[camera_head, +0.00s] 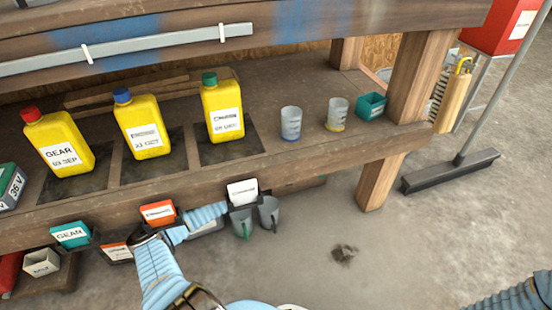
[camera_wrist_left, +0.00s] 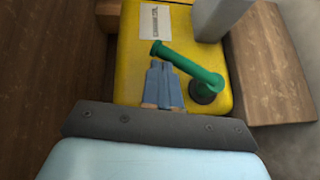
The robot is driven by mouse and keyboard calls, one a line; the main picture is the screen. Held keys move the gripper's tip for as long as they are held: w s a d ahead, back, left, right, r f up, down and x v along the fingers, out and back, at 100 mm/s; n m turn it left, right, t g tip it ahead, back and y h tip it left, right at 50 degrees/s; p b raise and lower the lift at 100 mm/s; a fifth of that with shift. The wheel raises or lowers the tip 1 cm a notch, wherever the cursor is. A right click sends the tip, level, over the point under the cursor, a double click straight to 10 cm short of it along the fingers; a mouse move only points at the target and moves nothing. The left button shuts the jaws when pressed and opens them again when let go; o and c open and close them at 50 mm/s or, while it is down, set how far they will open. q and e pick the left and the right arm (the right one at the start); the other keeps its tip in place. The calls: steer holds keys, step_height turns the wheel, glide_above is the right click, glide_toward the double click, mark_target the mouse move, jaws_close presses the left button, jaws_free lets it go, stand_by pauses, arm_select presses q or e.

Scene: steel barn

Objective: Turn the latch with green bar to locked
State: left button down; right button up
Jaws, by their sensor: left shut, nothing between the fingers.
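In the left wrist view, the latch's green bar (camera_wrist_left: 188,63) slopes across a yellow plate. Its round pivot is at the lower right, and its free end is at the upper left. My left gripper (camera_wrist_left: 163,68) is shut with nothing between its fingers. Its tips are just below the free end, on the near side of the bar. I cannot tell if they touch it. A small white label (camera_wrist_left: 155,22) with a dark mark sits on the plate beyond the bar; its text is unreadable. The head view shows neither the latch nor my gripper tips. My right gripper is out of view.
In the left wrist view, a grey post (camera_wrist_left: 218,15) stands close beyond the bar, and wood flanks the plate. In the head view, yellow bottles (camera_head: 143,130) and cups (camera_head: 291,123) stand on the bench. Labelled bins (camera_head: 70,234) hang below its front edge, near my left arm.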

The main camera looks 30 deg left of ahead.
arm_select(q)
steer(key=shift+s, duration=0.1)
steer(key=s+a+r+p, duration=0.1)
steer(key=s+p, duration=0.1)
steer(key=s, duration=1.1)
steer(key=shift+s+a+r, duration=0.2)
steer(key=shift+a+r, duration=0.05)
